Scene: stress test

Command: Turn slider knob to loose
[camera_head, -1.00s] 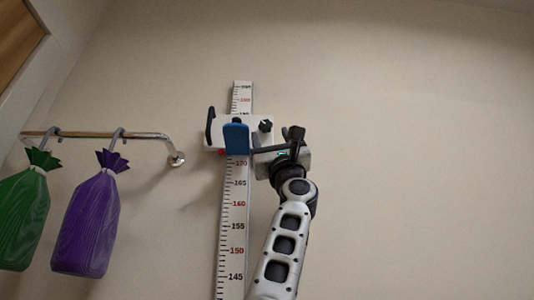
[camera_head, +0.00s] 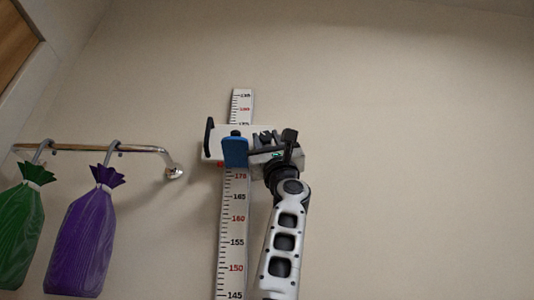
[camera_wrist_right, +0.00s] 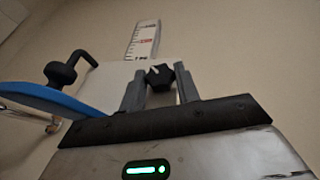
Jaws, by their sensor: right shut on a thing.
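A white slider (camera_head: 214,143) with a blue paddle (camera_head: 235,152) and a black hooked handle (camera_head: 208,137) sits on a height ruler (camera_head: 232,235) on the wall, just above the 170 mark. My right gripper (camera_head: 266,138) is at the slider's right side. In the right wrist view, the black slider knob (camera_wrist_right: 159,74) sits between the two grey fingers of my right gripper (camera_wrist_right: 160,84), which is shut on it. The fingers partly cover the knob, and I cannot tell which way it is turned. My left gripper is not in view.
A metal rail (camera_head: 90,149) on the left wall carries a green bag (camera_head: 18,235) and a purple bag (camera_head: 80,240) on hooks. The wall right of the ruler is bare.

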